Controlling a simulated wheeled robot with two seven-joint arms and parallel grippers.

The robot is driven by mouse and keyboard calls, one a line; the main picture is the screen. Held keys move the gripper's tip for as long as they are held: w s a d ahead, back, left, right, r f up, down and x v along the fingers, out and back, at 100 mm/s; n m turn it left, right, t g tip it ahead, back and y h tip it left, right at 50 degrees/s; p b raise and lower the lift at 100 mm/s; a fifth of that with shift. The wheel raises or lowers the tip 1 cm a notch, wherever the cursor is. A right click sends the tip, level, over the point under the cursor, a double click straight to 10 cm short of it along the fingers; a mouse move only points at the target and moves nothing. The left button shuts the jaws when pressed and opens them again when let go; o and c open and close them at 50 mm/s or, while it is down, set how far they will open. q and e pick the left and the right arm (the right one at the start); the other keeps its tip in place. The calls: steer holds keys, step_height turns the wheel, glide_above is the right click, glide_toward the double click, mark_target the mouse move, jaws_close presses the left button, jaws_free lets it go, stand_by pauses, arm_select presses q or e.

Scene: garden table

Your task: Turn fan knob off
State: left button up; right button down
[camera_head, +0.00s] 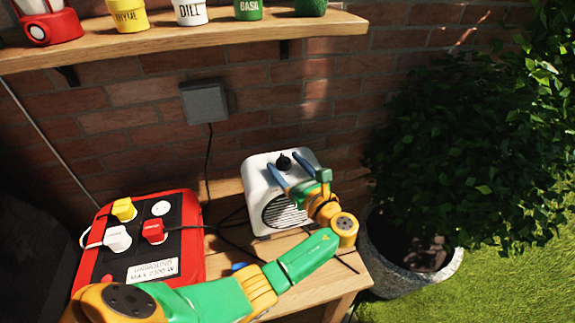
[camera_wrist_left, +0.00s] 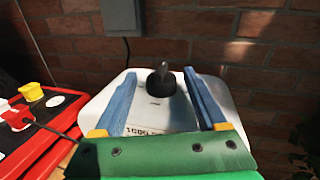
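The white fan (camera_head: 262,203) stands on the wooden table against the brick wall, its round grille facing the front. Its black knob (camera_head: 284,162) sits on the top face and also shows in the left wrist view (camera_wrist_left: 161,82), with a raised grip. My left gripper (camera_head: 289,167) is open above the fan's top, its two blue fingers apart on either side of the knob's line. My right gripper is in neither view.
A red power box (camera_head: 190,262) with yellow, white and red plugs stands left of the fan. Black cables run between them and up to a grey wall box (camera_head: 204,102). A shelf (camera_head: 200,42) with pots is above. A potted bush (camera_head: 415,255) stands at right.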

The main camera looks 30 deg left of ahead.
arm_select(q)
steer(key=b+v, duration=0.1)
steer(key=v, duration=0.6)
steer(key=shift+s, duration=0.1)
stand_by(0.4)
